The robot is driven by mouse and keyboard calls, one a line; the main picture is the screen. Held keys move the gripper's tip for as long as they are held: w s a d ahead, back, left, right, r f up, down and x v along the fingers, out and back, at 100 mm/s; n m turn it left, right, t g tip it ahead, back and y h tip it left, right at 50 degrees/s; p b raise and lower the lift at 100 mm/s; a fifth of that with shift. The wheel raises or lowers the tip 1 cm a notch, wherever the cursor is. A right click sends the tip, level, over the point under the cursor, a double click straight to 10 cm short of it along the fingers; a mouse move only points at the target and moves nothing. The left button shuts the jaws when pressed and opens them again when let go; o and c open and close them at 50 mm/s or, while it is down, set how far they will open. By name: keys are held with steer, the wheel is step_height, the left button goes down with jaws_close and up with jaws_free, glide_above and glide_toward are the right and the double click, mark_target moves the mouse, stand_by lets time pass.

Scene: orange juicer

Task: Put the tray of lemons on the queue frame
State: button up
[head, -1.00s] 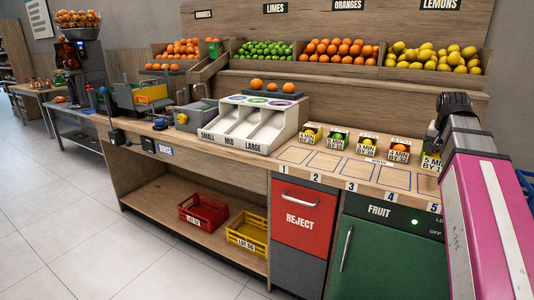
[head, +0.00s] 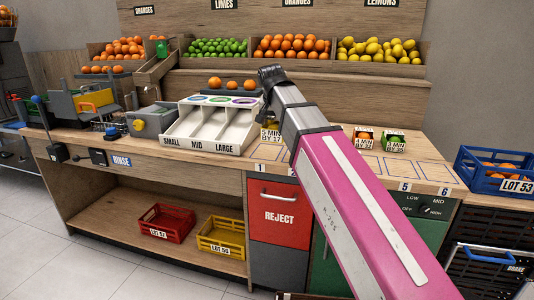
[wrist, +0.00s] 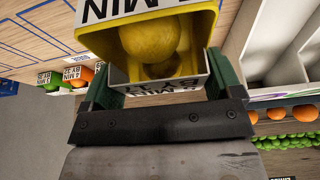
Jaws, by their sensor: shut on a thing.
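A tray of lemons (wrist: 150,42), yellow inside with a white label panel, is between the green-padded fingers of my gripper (wrist: 162,82). The fingers are shut on the tray, and lemons show inside it. In the head view, part of a yellow tray with a white label (head: 270,136) shows just left of my arm; I cannot tell whether it is the held one. Blue-outlined frames (head: 428,169) lie on the counter above numbers 5 and 6; other outlines are partly behind my arm. The wrist view shows outlines (wrist: 38,38) at upper left.
A tray with oranges (head: 363,139) and one with green fruit (head: 392,144) stand on the counter right of my arm. The white sizing bin (head: 212,128) is close on the left. A blue crate (head: 495,173) stands at the right.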

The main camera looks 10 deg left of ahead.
steer(key=s+a, duration=0.2)
steer(key=a, duration=0.5)
steer(key=shift+w+d+f, duration=0.45)
steer(key=shift+w+f, duration=1.2)
steer(key=shift+w, duration=0.15)
steer(key=shift+w+d+f, duration=0.45)
steer(key=shift+w+f, duration=1.25)
steer(key=shift+w, duration=0.1)
steer(key=shift+w+d+f, duration=0.45)
steer(key=shift+w+f, duration=1.2)
steer(key=shift+w, duration=0.15)
steer(key=shift+f, duration=0.15)
steer(key=o, duration=0.8)
steer(key=v, duration=1.2)
steer(key=shift+d, duration=0.1)
